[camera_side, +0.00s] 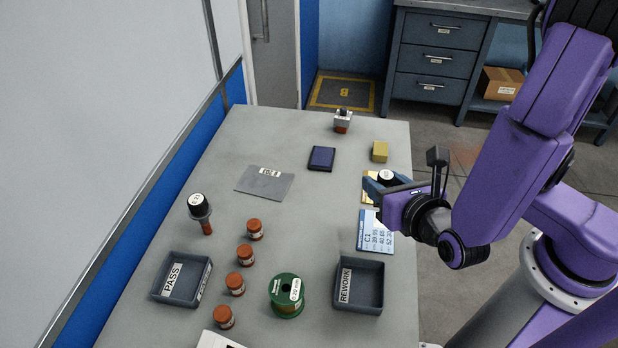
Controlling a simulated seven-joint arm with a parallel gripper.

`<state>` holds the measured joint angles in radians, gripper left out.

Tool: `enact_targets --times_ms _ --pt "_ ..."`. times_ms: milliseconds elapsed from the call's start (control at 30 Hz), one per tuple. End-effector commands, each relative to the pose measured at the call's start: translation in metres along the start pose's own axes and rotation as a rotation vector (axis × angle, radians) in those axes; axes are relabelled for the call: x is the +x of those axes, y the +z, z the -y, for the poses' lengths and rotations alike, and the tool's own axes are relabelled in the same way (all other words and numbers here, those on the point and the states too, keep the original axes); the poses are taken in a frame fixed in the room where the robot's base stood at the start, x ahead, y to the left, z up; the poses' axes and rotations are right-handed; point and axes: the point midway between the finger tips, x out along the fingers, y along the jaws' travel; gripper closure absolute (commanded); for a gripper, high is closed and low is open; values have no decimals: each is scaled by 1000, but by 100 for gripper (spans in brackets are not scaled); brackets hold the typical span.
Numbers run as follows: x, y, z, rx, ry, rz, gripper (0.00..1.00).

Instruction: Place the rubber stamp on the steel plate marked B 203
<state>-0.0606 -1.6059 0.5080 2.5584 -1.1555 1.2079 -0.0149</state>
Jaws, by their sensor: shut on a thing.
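A flat grey steel plate (262,187) lies on the table to the left of my gripper. It bears a white label at its far edge, too small to read surely. The plate's top is bare.
PASS (208,284) and REWORK (381,298) trays, brown jars (246,255) and a green spool (287,309) are in front.

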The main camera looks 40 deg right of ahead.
Motion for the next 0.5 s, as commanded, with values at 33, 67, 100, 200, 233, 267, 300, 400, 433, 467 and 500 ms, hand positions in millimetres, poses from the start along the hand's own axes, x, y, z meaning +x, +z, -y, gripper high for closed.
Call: enact_targets --times_ms 33,67,100,200,233,267,300,400,433,467,500 --pt "1 0 -2 2 -2 -1 88" --pt "2 0 -3 3 -3 -2 88" --pt "4 1 -6 5 -5 -4 88" --pt "12 2 -16 9 -13 -11 88" --pt "16 3 -20 11 -15 -13 88" --pt "20 4 -24 14 -19 -15 88" --pt "25 6 -30 16 -22 -17 88" --pt "40 11 -43 23 -30 -20 88" --pt "45 13 -47 25 -33 -21 88" --pt "50 15 -51 27 -35 -20 88" --pt "57 18 -56 31 -38 -19 88"
